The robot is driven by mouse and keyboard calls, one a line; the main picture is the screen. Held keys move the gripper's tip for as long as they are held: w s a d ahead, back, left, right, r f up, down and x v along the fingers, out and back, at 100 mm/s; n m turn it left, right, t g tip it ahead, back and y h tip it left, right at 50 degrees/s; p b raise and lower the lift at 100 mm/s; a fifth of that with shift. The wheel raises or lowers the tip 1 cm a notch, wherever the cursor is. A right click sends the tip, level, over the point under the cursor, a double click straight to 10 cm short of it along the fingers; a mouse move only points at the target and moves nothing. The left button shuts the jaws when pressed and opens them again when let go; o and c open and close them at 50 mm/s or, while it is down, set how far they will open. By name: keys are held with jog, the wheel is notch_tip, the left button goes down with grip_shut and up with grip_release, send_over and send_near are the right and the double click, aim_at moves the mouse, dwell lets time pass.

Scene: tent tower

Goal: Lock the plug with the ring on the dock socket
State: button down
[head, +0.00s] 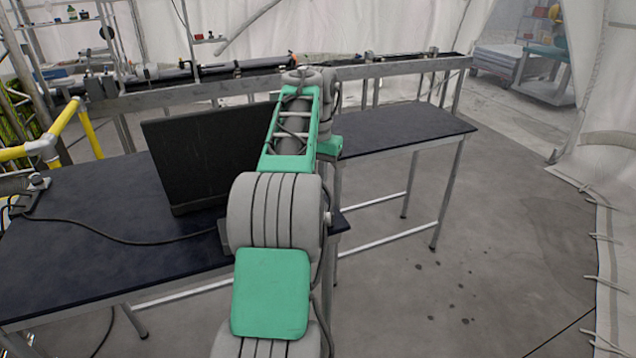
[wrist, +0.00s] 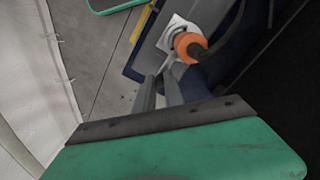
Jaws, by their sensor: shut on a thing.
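In the wrist view an orange ring (wrist: 188,47) sits around the end of a dark cable, where the plug is mostly hidden. Behind it is a pale metal plate, apparently the dock socket (wrist: 174,26), on a dark blue-grey surface. My gripper (wrist: 168,78) has its two grey fingers close together, reaching to a pale part just below the orange ring. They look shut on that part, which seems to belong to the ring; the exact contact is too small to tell. In the head view my arm hides the gripper, plug and ring.
A dark upright panel (head: 200,155) stands on the dark table (head: 95,255), left of my arm. A black cable (head: 110,237) runs across the tabletop. A second tabletop (head: 410,131) extends right. Yellow railing (head: 65,118) stands at left. Floor at right is clear.

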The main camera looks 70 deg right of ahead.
jog(key=shift+d, duration=0.1)
dwell(0.4)
jog(key=c, duration=1.4)
grip_release()
jog(key=shift+w, duration=0.1)
jog(key=shift+c, duration=0.2)
jog(key=shift+r, duration=0.1)
notch_tip(320, 180, up, 8)
jog(key=p, duration=0.7)
jog(key=shift+f, duration=0.2)
